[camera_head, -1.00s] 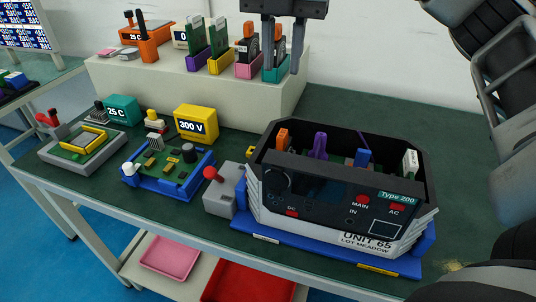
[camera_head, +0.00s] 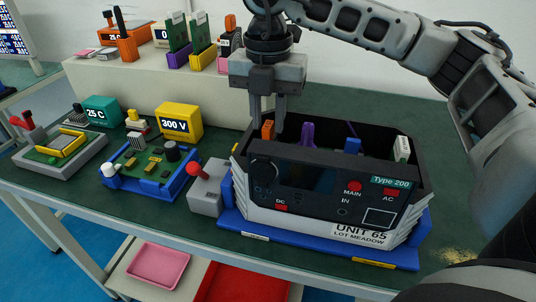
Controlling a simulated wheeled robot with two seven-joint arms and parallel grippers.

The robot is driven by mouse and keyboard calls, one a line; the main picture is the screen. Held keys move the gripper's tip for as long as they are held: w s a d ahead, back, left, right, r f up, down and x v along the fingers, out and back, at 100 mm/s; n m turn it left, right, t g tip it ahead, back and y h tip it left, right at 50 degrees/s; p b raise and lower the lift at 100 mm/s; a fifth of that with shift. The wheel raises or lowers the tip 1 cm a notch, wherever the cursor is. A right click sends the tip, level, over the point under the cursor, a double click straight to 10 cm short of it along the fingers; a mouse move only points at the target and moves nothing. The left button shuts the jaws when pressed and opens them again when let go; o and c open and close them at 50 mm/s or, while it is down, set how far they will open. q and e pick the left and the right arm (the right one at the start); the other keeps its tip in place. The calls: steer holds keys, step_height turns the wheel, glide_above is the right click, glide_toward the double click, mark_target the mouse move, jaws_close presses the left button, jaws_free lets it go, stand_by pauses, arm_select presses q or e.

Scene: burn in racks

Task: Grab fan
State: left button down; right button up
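The open black-and-white unit (camera_head: 300,208), marked Type 200 and UNIT 65, sits on a blue base on the green bench. An orange tab (camera_head: 268,130) stands up inside its back left corner; it resembles the orange top of the dark fan (camera_head: 229,42) on the shelf, but the part under it is hidden by the unit's wall. My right gripper (camera_head: 267,120) points down over that corner, fingers apart, with the orange tab between or just below the fingertips. I cannot tell if they touch it. My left gripper is not in view.
A pale shelf (camera_head: 160,95) behind carries upright boards and fans in coloured holders. Inside the unit are a purple part (camera_head: 307,134) and a blue part (camera_head: 352,146). A red-knobbed lever box (camera_head: 206,190) stands close left of the unit, beside a blue board fixture (camera_head: 150,185).

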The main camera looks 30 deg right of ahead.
step_height(320, 180, down, 2)
steer(key=shift+f, duration=0.1)
jaws_close()
steer(key=shift+r, duration=0.2)
